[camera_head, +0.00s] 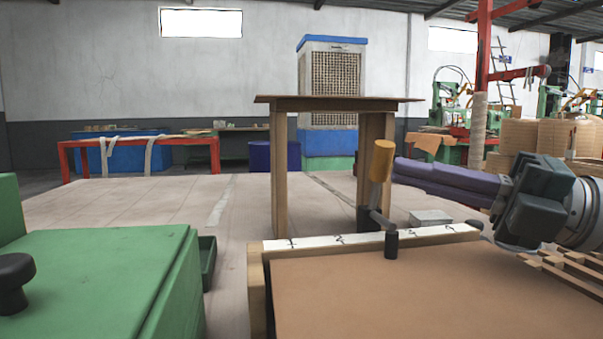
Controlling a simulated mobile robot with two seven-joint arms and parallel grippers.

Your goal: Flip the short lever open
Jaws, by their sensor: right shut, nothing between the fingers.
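A short lever with an orange cylindrical handle (381,160) stands upright, tilted slightly, at the middle right. Its grey arm runs down to a dark round pivot (391,244) by a white marked strip (330,242) along the back edge of a brown-topped table. My right gripper (403,171) comes in from the right. Its long purple fingers are shut and empty, with their tips just right of the handle's lower part. Whether they touch the handle I cannot tell. My left gripper is not in view.
A green box (110,265) with a black knob (14,280) fills the lower left. A taller wooden table (335,103) stands behind the lever. A grey block (430,218) lies beyond the strip. Open floor lies at the left behind the green box.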

